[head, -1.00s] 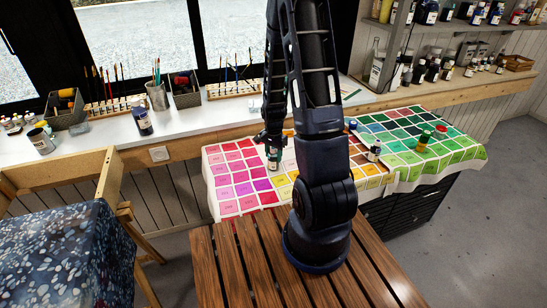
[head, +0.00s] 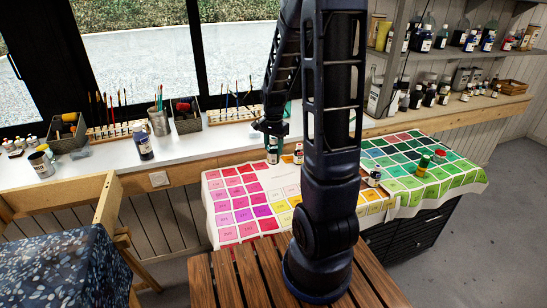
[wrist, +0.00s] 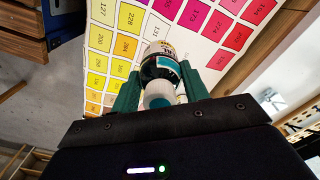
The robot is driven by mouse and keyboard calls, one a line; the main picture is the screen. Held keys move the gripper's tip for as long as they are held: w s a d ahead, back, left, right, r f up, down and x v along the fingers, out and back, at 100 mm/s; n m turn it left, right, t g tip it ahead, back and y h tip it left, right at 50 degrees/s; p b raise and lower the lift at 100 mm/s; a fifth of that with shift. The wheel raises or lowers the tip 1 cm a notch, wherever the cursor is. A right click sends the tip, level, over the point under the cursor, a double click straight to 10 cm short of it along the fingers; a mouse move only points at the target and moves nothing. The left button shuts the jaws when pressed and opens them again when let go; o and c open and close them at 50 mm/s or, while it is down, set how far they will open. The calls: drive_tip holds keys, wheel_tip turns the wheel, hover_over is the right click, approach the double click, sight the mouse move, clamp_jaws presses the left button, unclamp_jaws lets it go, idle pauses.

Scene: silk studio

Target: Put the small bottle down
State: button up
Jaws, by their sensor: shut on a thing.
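My gripper (head: 272,144) is shut on a small bottle (head: 272,157) with a pale label and dark green contents. In the wrist view the small bottle (wrist: 160,64) is between the two green fingers (wrist: 159,88), its light cap toward my wrist. The bottle is over the far edge of the colour-chart cloth (head: 228,200), near the pink and white squares. I cannot tell whether its base touches the cloth.
Another small bottle (head: 298,154) stands close to the right of the held one. A dark bottle (head: 374,178) and green and red-capped jars (head: 423,165) are farther right. The white windowsill (head: 190,146) runs behind. Pink squares at left are clear.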

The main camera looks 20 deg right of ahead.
drive_tip(key=shift+r, duration=0.95)
drive_tip(key=shift+w+a+r, duration=0.1)
drive_tip(key=shift+w+r, duration=0.15)
drive_tip(key=w+a+n, duration=0.2)
drive_tip(key=w+a, duration=1)
drive_tip(key=w, duration=0.3)
drive_tip(key=f, duration=1.9)
drive_tip(key=shift+w+d+f, duration=0.1)
drive_tip(key=shift+w+f, duration=0.2)
drive_tip(key=shift+f, duration=0.15)
drive_tip(key=o, duration=1.1)
drive_tip(key=shift+c, duration=0.2)
